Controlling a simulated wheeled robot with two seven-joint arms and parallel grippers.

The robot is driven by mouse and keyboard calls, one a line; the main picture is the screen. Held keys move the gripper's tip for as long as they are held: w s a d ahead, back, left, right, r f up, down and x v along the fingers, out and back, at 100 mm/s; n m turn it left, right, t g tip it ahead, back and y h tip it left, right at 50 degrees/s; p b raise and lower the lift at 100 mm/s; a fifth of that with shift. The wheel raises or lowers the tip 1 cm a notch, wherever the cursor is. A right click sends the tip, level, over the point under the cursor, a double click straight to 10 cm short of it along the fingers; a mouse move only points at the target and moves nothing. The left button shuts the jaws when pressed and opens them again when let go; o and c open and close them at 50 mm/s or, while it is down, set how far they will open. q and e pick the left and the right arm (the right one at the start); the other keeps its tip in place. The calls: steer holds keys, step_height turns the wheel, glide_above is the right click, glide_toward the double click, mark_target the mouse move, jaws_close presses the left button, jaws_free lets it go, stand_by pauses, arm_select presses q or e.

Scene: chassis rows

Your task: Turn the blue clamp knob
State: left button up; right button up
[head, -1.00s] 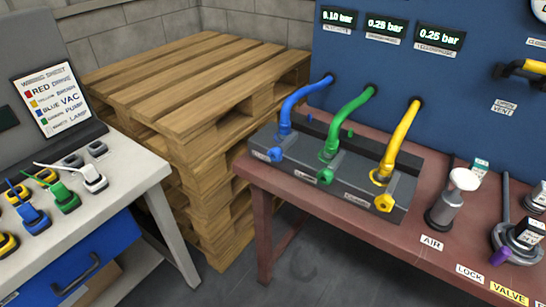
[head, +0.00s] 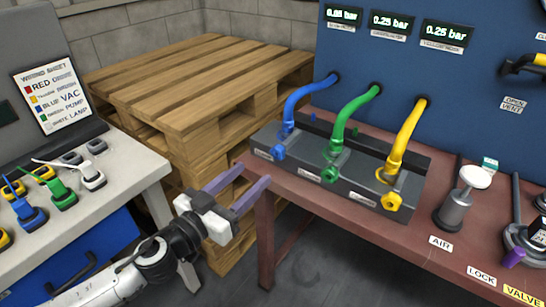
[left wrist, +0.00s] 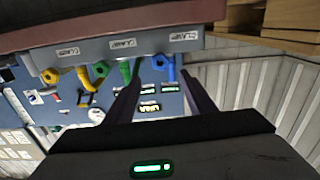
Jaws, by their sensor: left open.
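The blue clamp knob (head: 278,152) is on the front of the dark clamp block (head: 322,184), at its left end, below the blue hose (head: 296,100). My left gripper (head: 254,174) is open and empty, to the lower left of the knob and apart from it, its fingers pointing toward the bench's left corner. In the left wrist view the blue hose (left wrist: 171,70) shows between the open fingers, past their tips. The green knob (head: 331,174) and yellow knob (head: 391,201) sit farther right on the block. My right gripper is not in view.
The red bench (head: 330,215) carries the block and, to the right, a pump-like cylinder (head: 455,208). A wooden pallet stack (head: 195,95) stands behind my gripper. A pale table (head: 120,180) with plugs is at left.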

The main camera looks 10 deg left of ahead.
mark_target(277, 154)
arm_select(q)
steer(key=p+x, duration=0.1)
steer(key=x, duration=0.9)
steer(key=shift+w, duration=0.1)
steer(key=c, duration=1)
steer(key=shift+c, duration=0.2)
steer(key=shift+m, duration=0.3)
steer(key=m, duration=0.6)
steer(key=shift+d+p, duration=0.1)
steer(key=shift+p, duration=0.2)
steer(key=m, duration=0.4)
steer(key=shift+f+m, duration=0.1)
steer(key=shift+m, duration=1.7)
